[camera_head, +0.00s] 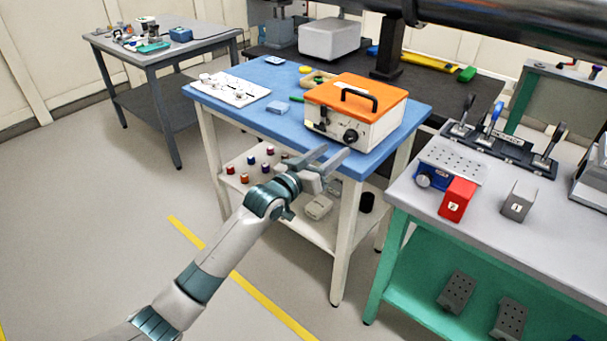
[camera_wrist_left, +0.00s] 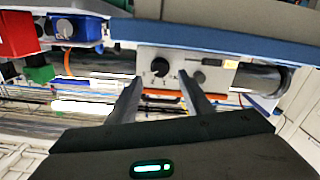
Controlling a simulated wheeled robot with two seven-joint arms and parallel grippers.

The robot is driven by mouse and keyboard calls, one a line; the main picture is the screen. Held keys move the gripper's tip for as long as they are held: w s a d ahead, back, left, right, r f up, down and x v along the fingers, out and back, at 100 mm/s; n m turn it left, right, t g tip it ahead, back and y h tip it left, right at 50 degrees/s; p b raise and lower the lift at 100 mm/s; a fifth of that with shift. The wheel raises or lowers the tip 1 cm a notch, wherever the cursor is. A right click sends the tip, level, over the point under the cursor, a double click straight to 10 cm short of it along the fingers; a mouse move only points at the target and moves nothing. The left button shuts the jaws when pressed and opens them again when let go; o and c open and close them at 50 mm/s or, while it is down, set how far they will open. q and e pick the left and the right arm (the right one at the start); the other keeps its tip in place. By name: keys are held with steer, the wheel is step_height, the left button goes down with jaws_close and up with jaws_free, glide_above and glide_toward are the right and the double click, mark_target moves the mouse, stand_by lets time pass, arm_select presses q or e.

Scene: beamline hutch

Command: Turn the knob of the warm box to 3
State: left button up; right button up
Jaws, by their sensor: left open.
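The warm box (camera_head: 382,127) is a white box with an orange lid and a black handle, standing on the blue table top. Its black knob (camera_head: 350,136) is on the front face; the setting is too small to read. My left gripper (camera_head: 337,153) is open and empty in front of the box, just below the knob in the head view. In the left wrist view the box's front (camera_wrist_left: 215,82) appears upside down, with the knob (camera_wrist_left: 160,67) between and just beyond the open fingertips (camera_wrist_left: 160,77). My right gripper is not in view.
The blue table (camera_head: 300,85) also holds a white board (camera_head: 228,90), a light blue block (camera_head: 278,107) and a green item. Several small bottles stand on its lower shelf. A green-framed bench (camera_head: 405,200) with a red block (camera_head: 457,199) stands close at right.

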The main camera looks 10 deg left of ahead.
arm_select(q)
steer(key=v, duration=1)
steer(key=shift+s+a+b, duration=0.2)
steer(key=shift+s+b, duration=0.15)
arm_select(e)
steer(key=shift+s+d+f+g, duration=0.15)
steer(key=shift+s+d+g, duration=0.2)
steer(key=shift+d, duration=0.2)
arm_select(q)
steer(key=shift+f, duration=0.15)
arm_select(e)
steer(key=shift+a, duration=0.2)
